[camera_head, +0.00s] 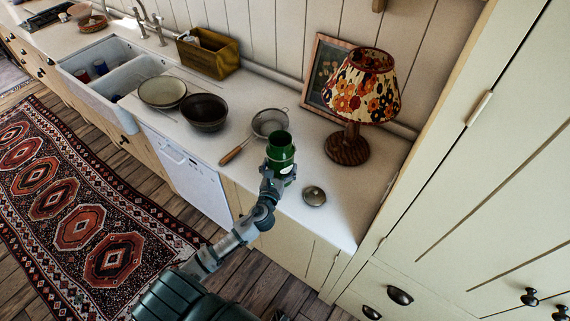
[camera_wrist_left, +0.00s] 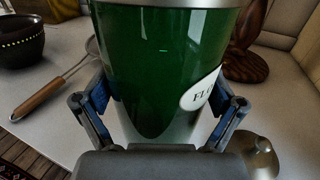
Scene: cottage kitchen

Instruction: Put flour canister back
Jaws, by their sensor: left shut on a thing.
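The green flour canister (camera_head: 281,155) is upright near the counter's front edge, with its open top showing. In the left wrist view the canister (camera_wrist_left: 155,70) fills the middle, with a white label reading "FLO" partly turned to the right. My left gripper (camera_head: 276,178) is shut on the canister, one finger on each side, as the left wrist view (camera_wrist_left: 160,110) shows. I cannot tell whether its base touches the counter. A round metal lid with a knob (camera_head: 314,196) lies on the counter to the right of it. My right gripper is not in view.
A strainer (camera_head: 268,123) with a wooden handle lies just behind and left. A dark bowl (camera_head: 205,112), a light bowl (camera_head: 162,92) and a wooden box (camera_head: 208,56) are further left. A floral lamp (camera_head: 347,148) stands right. The counter (camera_head: 345,215) right of the lid is clear.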

